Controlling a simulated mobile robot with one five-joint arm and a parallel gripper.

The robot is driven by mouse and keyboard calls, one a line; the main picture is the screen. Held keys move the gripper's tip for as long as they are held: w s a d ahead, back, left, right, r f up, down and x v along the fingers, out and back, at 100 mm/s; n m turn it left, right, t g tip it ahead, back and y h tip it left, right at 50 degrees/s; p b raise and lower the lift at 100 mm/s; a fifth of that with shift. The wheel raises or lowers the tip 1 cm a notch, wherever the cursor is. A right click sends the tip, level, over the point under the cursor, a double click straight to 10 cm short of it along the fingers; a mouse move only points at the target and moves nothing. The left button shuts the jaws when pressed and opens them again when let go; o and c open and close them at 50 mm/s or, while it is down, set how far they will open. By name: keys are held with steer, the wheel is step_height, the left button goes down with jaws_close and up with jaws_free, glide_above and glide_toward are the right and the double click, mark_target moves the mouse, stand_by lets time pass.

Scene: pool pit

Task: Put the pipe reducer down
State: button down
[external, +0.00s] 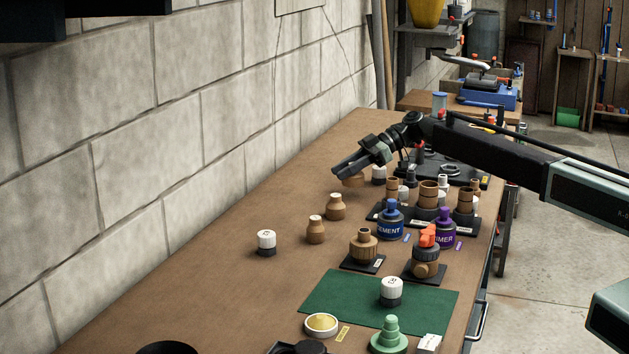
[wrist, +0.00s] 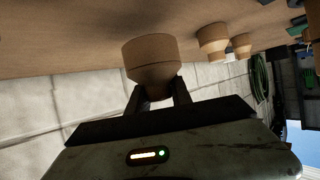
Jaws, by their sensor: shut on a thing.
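A tan pipe reducer (wrist: 150,58) is held between the two fingers of my gripper (wrist: 158,92) in the wrist view, with its wide end toward the table. In the external view my gripper (external: 345,170) is low over the far part of the wooden table, near the wall. The reducer (external: 352,181) shows partly beneath the fingers, which hide the rest of it. I cannot tell whether its base touches the table. Two similar reducers stand on the table nearer the camera, one (external: 336,207) close by and one (external: 316,230) further on.
A dark rack with brown fittings (external: 428,194), a blue cement bottle (external: 390,222) and a purple primer bottle (external: 444,230) stand to the right. A green mat (external: 335,297) lies in front. The table's left side is mostly clear.

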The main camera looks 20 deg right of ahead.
mark_target(345, 182)
step_height(345, 182, down, 4)
steer(key=b, duration=0.4)
steer(key=shift+r, duration=0.3)
steer(key=shift+f, duration=0.2)
steer(key=c, duration=1.1)
jaws_free()
steer(key=shift+c, duration=0.2)
steer(key=shift+r, duration=0.15)
steer(key=shift+d+r+p, duration=0.2)
steer(key=shift+r+p, duration=0.05)
steer(key=shift+p, duration=0.2)
steer(key=p+v, duration=0.4)
steer(key=v, duration=0.6)
steer(key=shift+d+r+p, duration=0.15)
steer(key=shift+d+p, duration=0.15)
steer(key=shift+p, duration=0.05)
steer(key=shift+d, duration=0.45)
